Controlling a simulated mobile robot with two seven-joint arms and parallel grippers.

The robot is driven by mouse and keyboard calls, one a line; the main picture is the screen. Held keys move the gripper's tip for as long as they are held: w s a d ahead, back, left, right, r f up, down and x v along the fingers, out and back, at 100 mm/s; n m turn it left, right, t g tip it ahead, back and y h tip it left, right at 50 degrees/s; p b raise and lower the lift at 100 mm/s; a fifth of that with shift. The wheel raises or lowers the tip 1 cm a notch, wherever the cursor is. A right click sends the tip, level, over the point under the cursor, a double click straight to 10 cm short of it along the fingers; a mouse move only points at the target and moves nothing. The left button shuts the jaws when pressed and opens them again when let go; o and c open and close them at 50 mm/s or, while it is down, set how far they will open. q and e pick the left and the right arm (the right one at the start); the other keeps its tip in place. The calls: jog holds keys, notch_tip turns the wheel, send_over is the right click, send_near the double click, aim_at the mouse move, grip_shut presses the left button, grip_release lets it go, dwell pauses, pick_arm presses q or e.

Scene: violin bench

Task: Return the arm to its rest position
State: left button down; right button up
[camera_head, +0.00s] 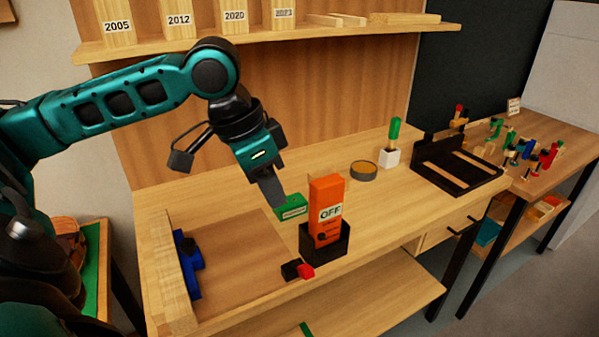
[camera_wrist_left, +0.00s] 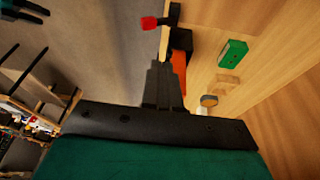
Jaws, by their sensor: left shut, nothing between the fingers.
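My left arm comes in from the left in the head view, teal and black. Its gripper (camera_head: 270,190) hangs above the bench, pointing down, shut and empty. In the left wrist view the closed fingers (camera_wrist_left: 160,72) show in the middle. An orange block marked OFF (camera_head: 328,205) stands in a black holder (camera_head: 312,246) to the right of and below the gripper in the picture. A green block (camera_head: 291,207) lies on the bench just beyond the fingertips; it also shows in the left wrist view (camera_wrist_left: 233,54). My right gripper is not in view.
A red and black piece (camera_head: 298,270) sits at the bench's front edge. A blue clamp-like part (camera_head: 188,262) is at the left. A round grey-rimmed dish (camera_head: 363,171), a white block with a green handle (camera_head: 391,145) and a black tray (camera_head: 456,168) stand right. A shelf (camera_head: 270,42) hangs above.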

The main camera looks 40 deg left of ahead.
pick_arm(q)
jog(key=d+f+m, duration=0.2)
jog(key=d+f, duration=0.5)
jog(key=f, duration=0.4)
jog(key=s+d+f+n+y, duration=0.1)
jog(key=s+d+f+n, duration=0.15)
jog(key=s+f, duration=0.4)
jog(key=s+d+f+n+y, duration=0.1)
jog(key=s+f+n, duration=0.2)
jog(key=s+f, duration=0.3)
jog(key=w+d+f+t+h, duration=0.1)
jog(key=w+d+f+t, duration=0.2)
jog(key=w+f+t, duration=0.4)
jog(key=shift+w+f+m+t+h, duration=0.45)
jog(key=shift+w+f, duration=0.2)
jog(key=shift+f, duration=0.6)
